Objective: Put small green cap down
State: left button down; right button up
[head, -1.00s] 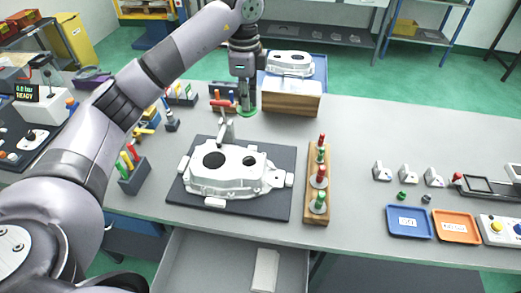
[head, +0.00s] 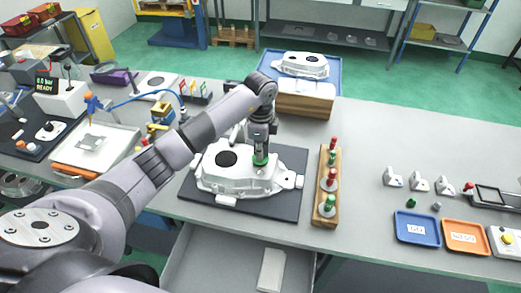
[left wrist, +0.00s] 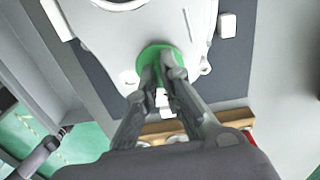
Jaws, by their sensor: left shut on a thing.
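The small green cap (head: 261,160) is in my left gripper (head: 261,150), over the right part of the white casting (head: 225,184). It covers the place of the casting's smaller right-hand hole. In the left wrist view the green cap (left wrist: 158,52) shows as a round green disc between the fingertips (left wrist: 163,76), against the casting (left wrist: 115,28). Whether it touches the casting or hangs just above, I cannot tell. The larger dark hole on the left of the casting is open. My right gripper is not in view.
The casting lies on a dark mat (head: 290,160). A wooden rack (head: 318,205) with red and green topped gauges stands close to its right. Blue (head: 416,228) and orange (head: 466,236) trays lie further right. An open drawer (head: 215,265) is below the front edge.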

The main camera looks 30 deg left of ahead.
pick_arm(q)
jog(key=shift+f, duration=0.25)
jog(key=shift+f, duration=0.3)
jog(key=c, duration=1.8)
grip_release()
jog(key=shift+o, duration=0.2)
